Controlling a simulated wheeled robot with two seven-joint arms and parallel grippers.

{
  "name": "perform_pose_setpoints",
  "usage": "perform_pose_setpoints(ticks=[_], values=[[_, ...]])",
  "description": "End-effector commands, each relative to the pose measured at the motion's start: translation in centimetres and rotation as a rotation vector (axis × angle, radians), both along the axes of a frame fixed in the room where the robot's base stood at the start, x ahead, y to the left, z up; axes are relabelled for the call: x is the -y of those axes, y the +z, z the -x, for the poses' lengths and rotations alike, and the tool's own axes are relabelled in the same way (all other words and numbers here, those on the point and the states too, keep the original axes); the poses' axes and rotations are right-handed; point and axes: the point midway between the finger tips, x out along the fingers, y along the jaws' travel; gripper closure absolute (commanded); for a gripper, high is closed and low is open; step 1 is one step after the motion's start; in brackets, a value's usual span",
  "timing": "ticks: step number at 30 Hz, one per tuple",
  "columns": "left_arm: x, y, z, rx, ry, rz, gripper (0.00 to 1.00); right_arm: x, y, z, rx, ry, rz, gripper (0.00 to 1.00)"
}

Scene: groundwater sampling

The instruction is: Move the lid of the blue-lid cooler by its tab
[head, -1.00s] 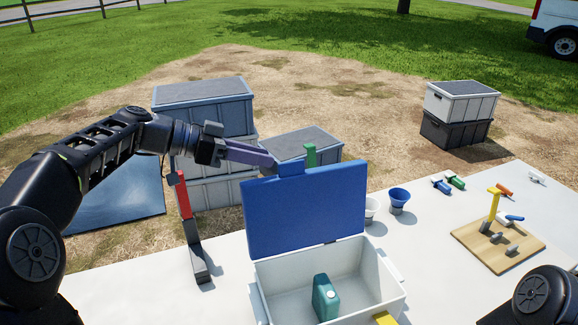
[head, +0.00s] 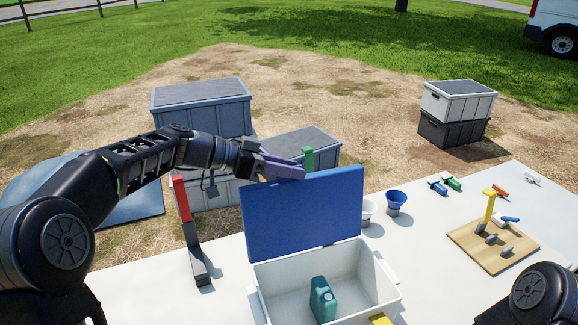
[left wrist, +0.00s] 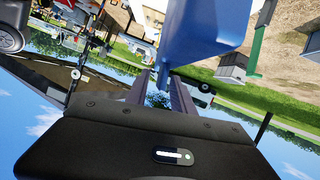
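The white cooler (head: 383,268) stands on the table with its blue lid (head: 305,217) raised, nearly upright at the far side. My left gripper (head: 301,172) is at the lid's top edge, over the place of its tab, which it hides in the head view. In the left wrist view, the blue lid (left wrist: 205,38) narrows down toward the fingertips, with background showing between the two fingers (left wrist: 160,85). The fingers look apart; firm contact with the tab cannot be made out. My right gripper is out of view.
A teal jug (head: 322,300) is inside the cooler. A red-topped stand (head: 183,205) is to its left. A white cup (head: 368,211), a blue cup (head: 396,201) and a wooden board (head: 490,252) are to the right. Grey crates (head: 203,112) stand behind the table.

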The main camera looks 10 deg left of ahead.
Motion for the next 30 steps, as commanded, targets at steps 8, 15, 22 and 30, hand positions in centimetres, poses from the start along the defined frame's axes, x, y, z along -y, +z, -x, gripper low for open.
perform_pose_setpoints(ticks=[8,15,22,30], values=[[-0.03,-0.02,0.01,0.000,0.000,0.000,0.79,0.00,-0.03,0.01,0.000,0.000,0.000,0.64],[-0.04,-0.02,0.01,-0.001,0.000,0.000,0.99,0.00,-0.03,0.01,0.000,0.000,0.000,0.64],[-0.05,-0.01,0.02,0.000,0.000,0.000,1.00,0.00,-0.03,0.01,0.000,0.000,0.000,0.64],[-0.05,0.00,0.02,0.000,0.000,0.000,1.00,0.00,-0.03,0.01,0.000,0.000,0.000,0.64]])
